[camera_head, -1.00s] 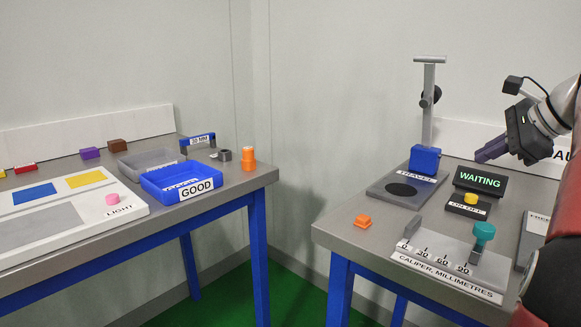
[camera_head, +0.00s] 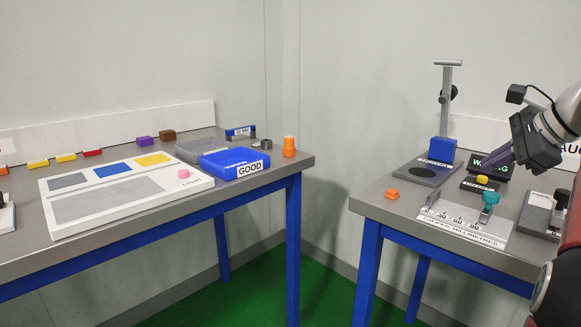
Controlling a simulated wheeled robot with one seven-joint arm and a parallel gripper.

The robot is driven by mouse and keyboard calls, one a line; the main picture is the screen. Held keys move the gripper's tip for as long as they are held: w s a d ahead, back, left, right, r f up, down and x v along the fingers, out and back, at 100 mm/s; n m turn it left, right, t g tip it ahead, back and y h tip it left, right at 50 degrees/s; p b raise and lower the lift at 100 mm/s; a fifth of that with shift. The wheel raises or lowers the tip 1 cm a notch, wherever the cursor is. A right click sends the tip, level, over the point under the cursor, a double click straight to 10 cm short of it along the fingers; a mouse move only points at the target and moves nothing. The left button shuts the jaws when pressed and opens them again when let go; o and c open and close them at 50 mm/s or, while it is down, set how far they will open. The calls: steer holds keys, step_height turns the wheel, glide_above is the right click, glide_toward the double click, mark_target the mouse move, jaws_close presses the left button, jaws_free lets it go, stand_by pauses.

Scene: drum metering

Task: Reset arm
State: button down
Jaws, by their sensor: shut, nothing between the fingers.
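My gripper (camera_head: 493,160) is at the right of the view, over the right table. Its dark fingers point down and left and look shut and empty. They pass in front of the green-lettered display (camera_head: 503,171), hiding part of its text. A yellow button (camera_head: 482,179) on a dark box stands just below the fingertips. My arm comes in from the right edge, and my red and grey link fills the lower right corner.
The right table (camera_head: 375,207) holds a caliper (camera_head: 462,222) with a teal knob, a blue-block stand (camera_head: 442,150) with a tall post, and an orange piece (camera_head: 392,193). The left table (camera_head: 225,187) holds a white board (camera_head: 125,200), a blue GOOD tray (camera_head: 235,162) and several coloured blocks. Green floor (camera_head: 270,285) lies between.

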steer(key=a+f+n, duration=0.1)
steer(key=a, duration=0.2)
steer(key=a+f+n+g, duration=0.1)
steer(key=a, duration=0.2)
steer(key=s+a+f+n, duration=0.1)
steer(key=a, duration=0.2)
steer(key=shift+a+f+n+h, duration=0.1)
steer(key=shift+a+n+h, duration=0.2)
steer(key=shift+n, duration=0.1)
steer(key=s+a+f+n+g+h, duration=0.1)
steer(key=s+a+f+n, duration=0.45)
steer(key=a, duration=0.45)
steer(key=s+a+f+n+h, duration=0.1)
steer(key=s+a+f+n, duration=0.3)
steer(key=s+f+n, duration=0.2)
steer(key=s+a+f+n, duration=0.4)
steer(key=s+f+n, duration=0.2)
steer(key=f, duration=0.4)
steer(key=shift+s+f+g+h, duration=0.3)
steer(key=shift+s+h, duration=0.1)
steer(key=shift+s, duration=0.4)
